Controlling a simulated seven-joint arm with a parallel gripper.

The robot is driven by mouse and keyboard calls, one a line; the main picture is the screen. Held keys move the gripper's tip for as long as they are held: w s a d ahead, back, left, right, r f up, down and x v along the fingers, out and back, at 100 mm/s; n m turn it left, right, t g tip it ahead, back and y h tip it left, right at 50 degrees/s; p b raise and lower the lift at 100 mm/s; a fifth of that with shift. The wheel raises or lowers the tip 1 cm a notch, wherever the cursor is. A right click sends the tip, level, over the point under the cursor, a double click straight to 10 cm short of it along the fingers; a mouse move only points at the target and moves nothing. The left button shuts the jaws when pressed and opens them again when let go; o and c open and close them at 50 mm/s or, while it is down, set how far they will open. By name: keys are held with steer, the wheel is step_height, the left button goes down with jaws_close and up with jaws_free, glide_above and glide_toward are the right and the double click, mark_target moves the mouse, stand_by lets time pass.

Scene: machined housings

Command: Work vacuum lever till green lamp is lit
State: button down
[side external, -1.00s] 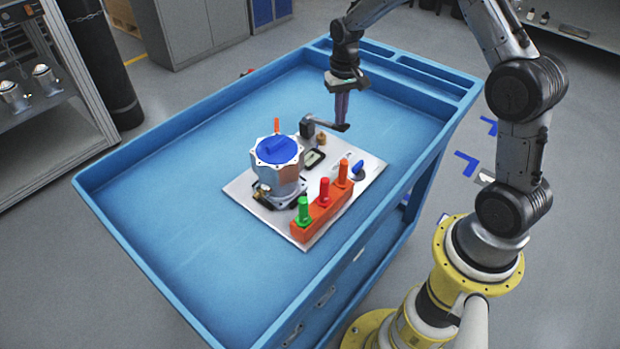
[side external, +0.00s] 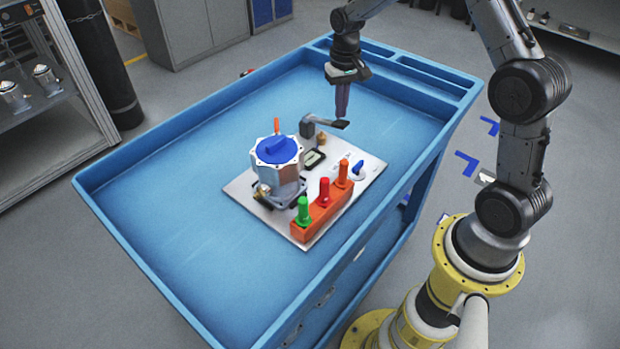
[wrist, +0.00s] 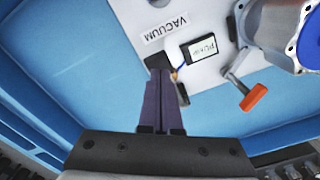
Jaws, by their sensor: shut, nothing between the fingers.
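The vacuum lever (side external: 325,122) is a dark arm on a dark base at the back of the grey plate. In the wrist view a dark base (wrist: 158,61) shows beside the VACUUM label, partly hidden by my fingers. My gripper (side external: 342,116) is shut and empty, pointing down at the lever's free end, at or just above it; contact cannot be told. In the wrist view its purple fingers (wrist: 165,76) are together. A green peg-like piece (side external: 304,210) stands on an orange block; I cannot tell whether it is a lamp or whether any lamp is lit.
A grey housing with a blue cap (side external: 277,151) stands on the plate left of the lever. An orange handle (side external: 277,126) rises behind it. Red and orange pegs (side external: 324,191) stand beside the green one. The blue tray (side external: 170,200) is largely clear to the left.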

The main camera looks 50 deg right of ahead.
mark_target(340, 122)
steer(key=shift+f, duration=0.15)
stand_by(2.8)
stand_by(0.6)
steer(key=shift+f, duration=2.95)
steer(key=shift+r, duration=3.1)
steer(key=shift+f, duration=0.1)
